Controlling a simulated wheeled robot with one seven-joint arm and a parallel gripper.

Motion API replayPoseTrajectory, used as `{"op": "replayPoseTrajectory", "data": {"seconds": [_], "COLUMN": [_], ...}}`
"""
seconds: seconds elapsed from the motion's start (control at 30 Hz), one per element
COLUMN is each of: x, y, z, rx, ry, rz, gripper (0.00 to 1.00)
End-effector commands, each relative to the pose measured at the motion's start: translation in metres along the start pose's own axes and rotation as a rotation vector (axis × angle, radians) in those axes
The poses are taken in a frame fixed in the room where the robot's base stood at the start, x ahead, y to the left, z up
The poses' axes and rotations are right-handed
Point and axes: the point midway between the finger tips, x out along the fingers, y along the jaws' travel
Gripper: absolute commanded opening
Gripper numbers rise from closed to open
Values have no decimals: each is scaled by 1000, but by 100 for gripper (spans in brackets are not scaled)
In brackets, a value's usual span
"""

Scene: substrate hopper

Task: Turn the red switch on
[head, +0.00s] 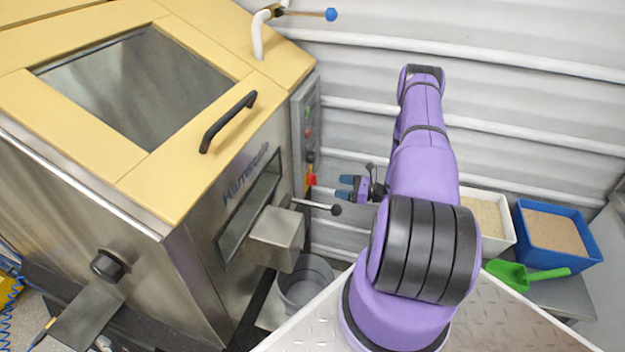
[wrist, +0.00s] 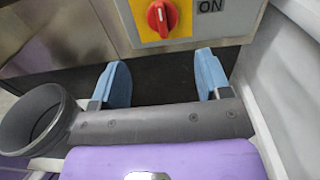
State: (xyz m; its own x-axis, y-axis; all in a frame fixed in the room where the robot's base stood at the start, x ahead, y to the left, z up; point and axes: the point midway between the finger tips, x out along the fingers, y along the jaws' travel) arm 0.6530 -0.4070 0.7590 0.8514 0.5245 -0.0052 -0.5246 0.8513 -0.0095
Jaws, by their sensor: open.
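The red switch (wrist: 162,17) is a rotary knob on a yellow plate, at the top of the wrist view, with an "ON" label to its right. It also shows in the head view (head: 312,179) at the lower end of the grey control panel (head: 304,125) on the hopper's side. My gripper (wrist: 165,80) has two blue fingertips spread apart with nothing between them. In the wrist view the fingertips lie below the switch in the picture, apart from it. In the head view my gripper (head: 346,187) is just right of the switch.
The steel hopper (head: 190,250) with a yellow lid fills the left. A lever with a black ball (head: 336,210) sticks out below my gripper, above a grey bucket (head: 305,283). A corrugated wall (head: 530,110) stands behind. A blue bin (head: 557,235) and green scoop (head: 515,273) are at right.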

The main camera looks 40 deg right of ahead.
Motion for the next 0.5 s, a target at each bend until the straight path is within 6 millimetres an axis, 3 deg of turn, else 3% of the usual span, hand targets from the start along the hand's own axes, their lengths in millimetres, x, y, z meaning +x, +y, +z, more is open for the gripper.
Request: {"op": "replayPoseTrajectory", "data": {"seconds": [0.17,0.5], "x": [0,53], "y": [0,0], "z": [-8,-7], "rx": [11,10], "ry": [-6,-6], "rz": [-22,-18], "gripper": [70,70]}}
